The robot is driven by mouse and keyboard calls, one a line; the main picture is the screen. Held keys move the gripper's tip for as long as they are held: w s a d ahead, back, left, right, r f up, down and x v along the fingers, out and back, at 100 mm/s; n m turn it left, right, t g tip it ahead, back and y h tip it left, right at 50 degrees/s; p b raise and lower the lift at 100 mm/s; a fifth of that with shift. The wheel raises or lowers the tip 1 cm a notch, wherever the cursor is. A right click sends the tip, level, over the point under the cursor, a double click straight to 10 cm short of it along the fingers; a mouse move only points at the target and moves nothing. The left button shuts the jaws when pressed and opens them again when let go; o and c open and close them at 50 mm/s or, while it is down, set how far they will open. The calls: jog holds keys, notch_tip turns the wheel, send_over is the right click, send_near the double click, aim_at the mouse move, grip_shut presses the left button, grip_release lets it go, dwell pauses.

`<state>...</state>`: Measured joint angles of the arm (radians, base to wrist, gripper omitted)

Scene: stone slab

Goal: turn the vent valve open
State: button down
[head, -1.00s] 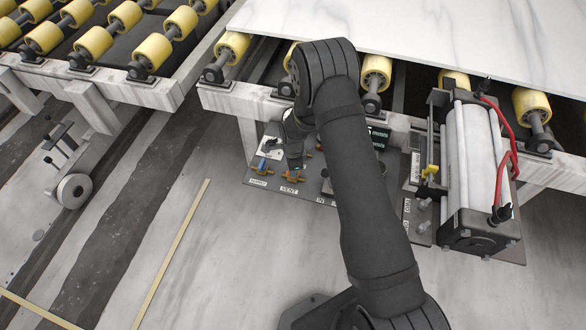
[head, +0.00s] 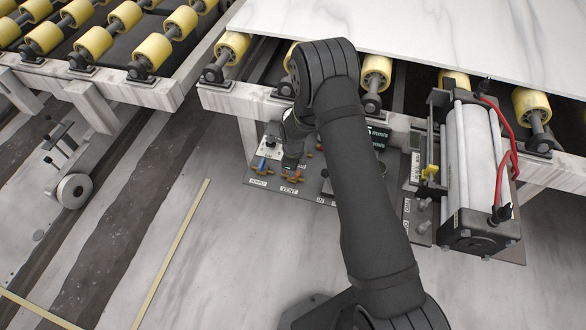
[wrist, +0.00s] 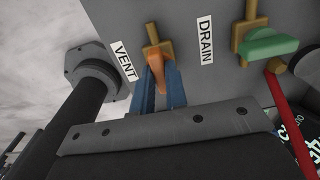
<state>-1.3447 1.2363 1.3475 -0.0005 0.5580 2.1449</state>
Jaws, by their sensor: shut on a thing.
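The vent valve has an orange handle (wrist: 156,66) on a brass body, beside a white "VENT" label (wrist: 123,61) in the wrist view. My gripper (wrist: 159,88) has blue fingers on either side of the handle and is shut on it. In the head view the brass vent valve (head: 291,180) shows only partly, behind the "VENT" label (head: 289,189), with my gripper (head: 290,169) right over it. My arm hides part of the panel there. The handle's exact angle is hard to tell.
The drain valve with a green handle (wrist: 268,44) and a red hose (wrist: 290,120) lie to the right in the wrist view. A blue-handled supply valve (head: 262,166) stands left of the vent valve. A cylinder unit (head: 470,165) is right of my arm.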

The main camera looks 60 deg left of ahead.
jog(key=c, duration=1.4)
grip_release()
jog(key=shift+c, duration=0.2)
jog(key=shift+r, duration=0.1)
notch_tip(320, 180, up, 17)
jog(key=shift+r, duration=0.15)
notch_tip(320, 180, down, 18)
jog(key=shift+r, duration=0.25)
jog(key=shift+r, duration=0.1)
